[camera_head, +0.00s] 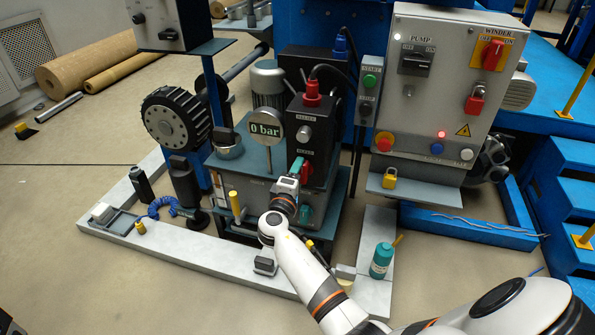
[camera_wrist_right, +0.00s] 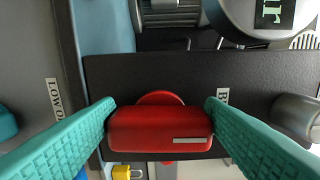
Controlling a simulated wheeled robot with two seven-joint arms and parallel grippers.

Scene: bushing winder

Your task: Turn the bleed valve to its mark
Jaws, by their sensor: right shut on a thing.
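The bleed valve shows as a red handle (camera_wrist_right: 160,130) on a dark block in the right wrist view, with a short pale line near its right end. In the head view the red handle (camera_head: 306,172) is small and partly covered. My right gripper (camera_head: 297,166) reaches it from the front. In the right wrist view its teal fingers (camera_wrist_right: 160,117) are shut on the two ends of the handle. A label beginning with B stands beside the right finger, partly hidden. A mark for the handle cannot be made out. My left gripper is not in view.
The gauge (camera_head: 264,129) above reads 0 bar. A dark control box (camera_head: 312,130) with a red plug stands close above the gripper. A grey panel (camera_head: 440,100) with switches is to the right. A teal bottle (camera_head: 381,260) stands on the low white ledge.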

